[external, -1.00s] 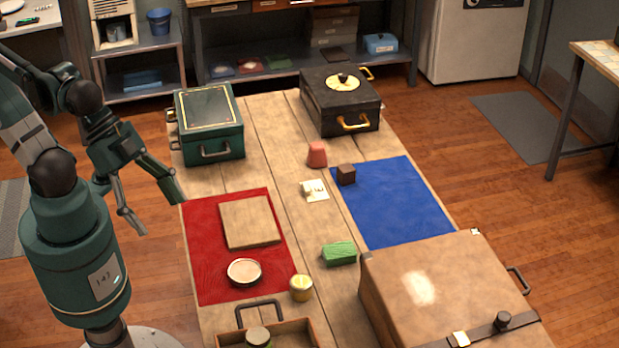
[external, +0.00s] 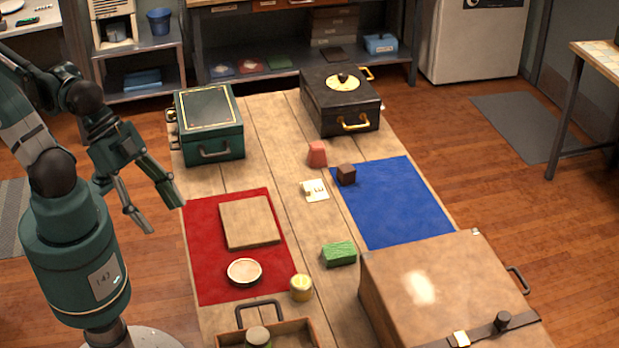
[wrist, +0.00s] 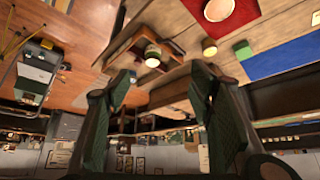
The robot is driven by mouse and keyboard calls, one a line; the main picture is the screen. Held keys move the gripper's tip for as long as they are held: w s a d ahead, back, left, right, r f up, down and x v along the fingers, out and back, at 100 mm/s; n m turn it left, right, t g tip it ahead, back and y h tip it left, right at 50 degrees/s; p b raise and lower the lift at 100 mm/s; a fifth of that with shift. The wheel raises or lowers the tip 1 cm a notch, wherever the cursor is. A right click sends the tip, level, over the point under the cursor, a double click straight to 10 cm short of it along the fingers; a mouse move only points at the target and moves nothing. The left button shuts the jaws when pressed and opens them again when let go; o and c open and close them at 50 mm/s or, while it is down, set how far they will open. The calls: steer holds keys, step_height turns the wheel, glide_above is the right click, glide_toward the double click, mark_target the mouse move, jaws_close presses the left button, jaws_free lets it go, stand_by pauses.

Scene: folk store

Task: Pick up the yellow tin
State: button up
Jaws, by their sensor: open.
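The yellow tin (external: 301,288) stands upright on the bare wood at the near right corner of the red mat. In the wrist view it appears as a small pale yellow round shape (wrist: 208,48) near the red mat. My gripper (external: 165,213) is open and empty, off the left edge of the table, well away from the tin. In the wrist view its two fingers (wrist: 161,88) stand apart with nothing between them.
A green block (external: 339,254) is right of the tin. An open wooden tray (external: 303,333) is in front, a large tan case (external: 440,285) right. Left of the table is open floor.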

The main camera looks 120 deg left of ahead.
steer(key=shift+w+a+m, duration=0.5)
steer(key=shift+w+m, duration=0.1)
steer(key=shift+w, duration=0.55)
steer(key=m+g+p, duration=0.3)
steer(key=m+g, duration=0.4)
steer(key=m, duration=0.8)
glide_above(300, 282)
step_height(300, 282, down, 21)
steer(key=shift+f, duration=0.15)
steer(key=shift+a+f+m, duration=0.15)
steer(key=shift+f+m, duration=0.25)
steer(key=shift+f, duration=0.05)
steer(key=shift+f, duration=1.25)
steer(key=shift+f, duration=0.1)
